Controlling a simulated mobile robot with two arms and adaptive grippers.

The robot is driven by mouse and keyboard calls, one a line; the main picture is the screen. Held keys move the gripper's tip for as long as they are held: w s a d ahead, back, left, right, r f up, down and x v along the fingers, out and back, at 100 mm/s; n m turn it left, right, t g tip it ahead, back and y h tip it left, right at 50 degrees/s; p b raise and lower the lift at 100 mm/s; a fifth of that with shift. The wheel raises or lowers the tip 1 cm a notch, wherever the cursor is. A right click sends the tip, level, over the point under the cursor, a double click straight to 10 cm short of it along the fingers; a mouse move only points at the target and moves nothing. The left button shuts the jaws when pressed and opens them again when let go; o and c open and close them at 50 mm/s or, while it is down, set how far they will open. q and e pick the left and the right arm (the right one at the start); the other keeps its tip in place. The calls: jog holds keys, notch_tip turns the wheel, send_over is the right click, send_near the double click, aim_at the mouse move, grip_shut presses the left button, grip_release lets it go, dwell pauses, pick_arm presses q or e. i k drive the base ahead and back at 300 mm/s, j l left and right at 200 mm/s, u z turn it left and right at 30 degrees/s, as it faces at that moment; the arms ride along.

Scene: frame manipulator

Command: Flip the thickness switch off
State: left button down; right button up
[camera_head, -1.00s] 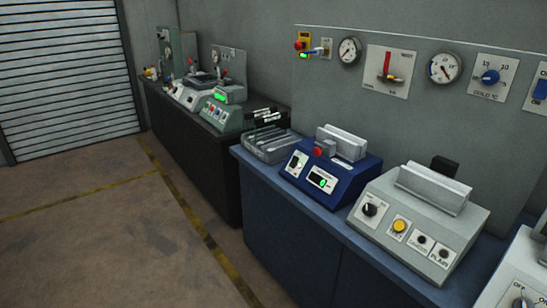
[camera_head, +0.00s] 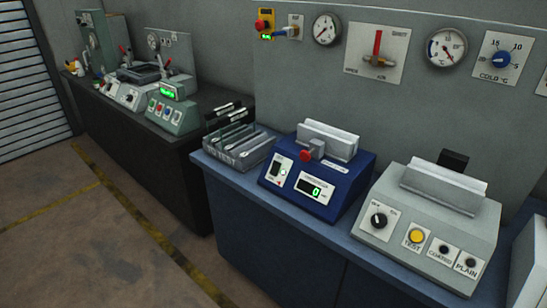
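A blue device (camera_head: 345,185) stands on the blue bench to the right of the middle. Its sloped front has a small dark switch (camera_head: 276,168) on a white plate and a display (camera_head: 315,190) with a lit green 0. A red knob (camera_head: 305,155) and a light grey block (camera_head: 328,141) are on top. The label is too small to read surely, and the switch position is unclear. Neither of my grippers is in view.
A grey device (camera_head: 425,225) with a dial and several buttons stands to its right, and a grey rack (camera_head: 240,150) to its left. Gauges and a red lever (camera_head: 377,45) are on the panel behind. The floor (camera_head: 110,240) in front is clear.

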aim_at(275, 170)
jog(key=i+l+z, duration=0.1)
jog(key=i+l, duration=0.35)
jog(key=i, duration=0.25)
jog(key=i+l+z, duration=0.15)
jog(key=i+l, duration=0.1)
jog(key=i, duration=0.1)
